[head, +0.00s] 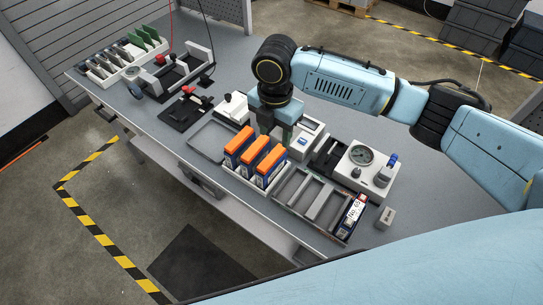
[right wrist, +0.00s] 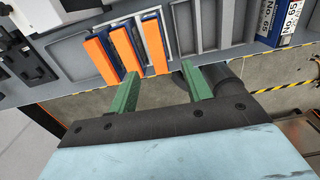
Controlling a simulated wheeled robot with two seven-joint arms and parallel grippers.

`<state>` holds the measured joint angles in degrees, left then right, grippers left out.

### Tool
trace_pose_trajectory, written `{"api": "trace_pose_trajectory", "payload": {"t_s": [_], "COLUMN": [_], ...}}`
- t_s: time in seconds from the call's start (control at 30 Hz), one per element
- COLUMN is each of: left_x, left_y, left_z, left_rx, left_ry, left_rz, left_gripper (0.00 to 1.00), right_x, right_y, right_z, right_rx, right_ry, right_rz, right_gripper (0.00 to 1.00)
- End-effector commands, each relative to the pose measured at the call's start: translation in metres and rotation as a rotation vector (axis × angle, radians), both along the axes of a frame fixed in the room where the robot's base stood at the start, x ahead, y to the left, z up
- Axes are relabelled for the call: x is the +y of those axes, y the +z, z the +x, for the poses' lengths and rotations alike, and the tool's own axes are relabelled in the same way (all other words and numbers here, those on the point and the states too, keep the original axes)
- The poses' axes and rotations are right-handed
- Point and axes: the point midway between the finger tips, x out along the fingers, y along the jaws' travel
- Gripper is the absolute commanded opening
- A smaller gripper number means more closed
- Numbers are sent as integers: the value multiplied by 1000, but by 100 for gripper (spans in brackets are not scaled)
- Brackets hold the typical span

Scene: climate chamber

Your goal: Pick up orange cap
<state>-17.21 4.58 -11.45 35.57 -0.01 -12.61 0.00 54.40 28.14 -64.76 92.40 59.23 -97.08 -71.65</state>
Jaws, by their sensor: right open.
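Three blue boxes with orange caps stand side by side in a tray near the front edge of the bench: a left orange cap (head: 239,139), a middle orange cap (head: 255,149) and a right orange cap (head: 270,161). In the right wrist view the caps (right wrist: 100,60) (right wrist: 125,45) (right wrist: 155,46) lie beyond the fingertips. My right gripper (head: 276,128) is behind the boxes in the head view, its green fingers partly hidden. In the right wrist view the right gripper (right wrist: 159,84) is open, with nothing between its fingers. My left gripper is not in view.
A divided grey tray (head: 311,201) with a dark box labelled No. 65 (head: 354,215) sits right of the boxes. A gauge unit (head: 362,160) stands behind it. An empty shallow tray (head: 210,140) lies left of the boxes. A rack with green boards (head: 145,40) is at the far left.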

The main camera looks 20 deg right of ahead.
Motion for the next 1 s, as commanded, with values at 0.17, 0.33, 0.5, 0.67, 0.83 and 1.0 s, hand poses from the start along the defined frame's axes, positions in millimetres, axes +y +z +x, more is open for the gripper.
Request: {"api": "trace_pose_trajectory", "payload": {"t_s": [0.17,0.33,0.5,0.67,0.83,1.0], "left_x": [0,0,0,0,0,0], "left_y": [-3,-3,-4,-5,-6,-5], "left_z": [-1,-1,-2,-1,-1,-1], "left_rx": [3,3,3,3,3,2], "left_ry": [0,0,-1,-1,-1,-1], "left_rz": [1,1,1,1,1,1], "left_gripper": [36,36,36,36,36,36], "right_x": [0,1,5,5,6,6], "right_y": [-29,-40,-63,-84,-90,-90], "right_z": [0,0,2,3,3,3], "right_rx": [0,-1,1,-1,-3,-4], "right_ry": [-1,-1,-1,-2,-1,0], "right_rz": [0,2,1,1,1,2], "right_gripper": [49,49,49,49,49,46]}}
